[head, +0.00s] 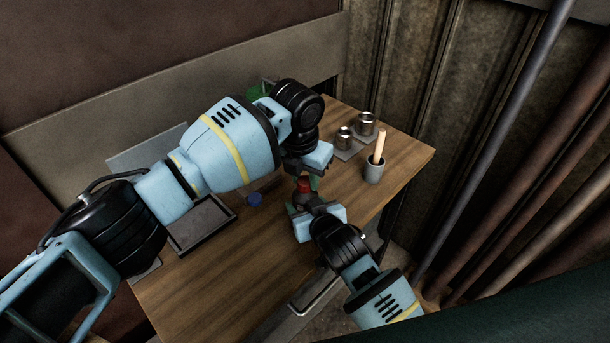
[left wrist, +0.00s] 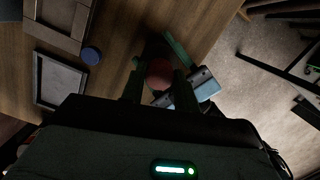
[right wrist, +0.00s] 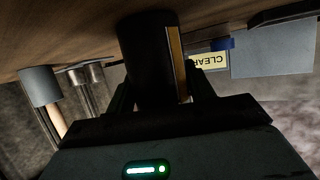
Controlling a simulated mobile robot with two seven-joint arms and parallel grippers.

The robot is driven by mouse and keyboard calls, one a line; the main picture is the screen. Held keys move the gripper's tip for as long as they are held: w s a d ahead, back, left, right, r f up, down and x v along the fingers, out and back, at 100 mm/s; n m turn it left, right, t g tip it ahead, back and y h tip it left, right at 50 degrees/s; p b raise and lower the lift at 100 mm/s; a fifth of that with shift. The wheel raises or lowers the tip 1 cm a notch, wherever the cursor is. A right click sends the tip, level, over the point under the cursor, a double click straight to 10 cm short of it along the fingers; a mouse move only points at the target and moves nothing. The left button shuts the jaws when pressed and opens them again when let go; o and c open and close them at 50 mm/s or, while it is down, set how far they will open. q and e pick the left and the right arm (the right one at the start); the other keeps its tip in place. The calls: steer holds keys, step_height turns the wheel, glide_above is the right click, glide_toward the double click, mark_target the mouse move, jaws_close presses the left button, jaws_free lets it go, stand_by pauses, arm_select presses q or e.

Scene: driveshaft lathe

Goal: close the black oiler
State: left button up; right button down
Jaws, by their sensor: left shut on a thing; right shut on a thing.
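The black oiler (right wrist: 150,55) is a dark cylinder between the fingers of my right gripper (right wrist: 157,95), which is shut on its body. In the head view, the oiler shows only as a small dark part (head: 301,199) between my grippers. The red cap (left wrist: 159,73) is between the fingers of my left gripper (left wrist: 158,88), which is shut on it from above. In the head view the red cap (head: 304,185) is directly over the oiler, and I cannot tell whether it is seated or slightly apart.
A blue cap (head: 255,199) lies on the wooden table (head: 215,285) beside a grey tray (head: 203,222). Two metal cans (head: 366,123) and a grey cup (head: 374,172) with a wooden handle stand at the right. A yellow "CLEAR" label (right wrist: 208,62) shows in the right wrist view.

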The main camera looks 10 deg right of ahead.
arm_select(q)
steer(key=o, duration=0.9)
steer(key=shift+r, duration=2.3)
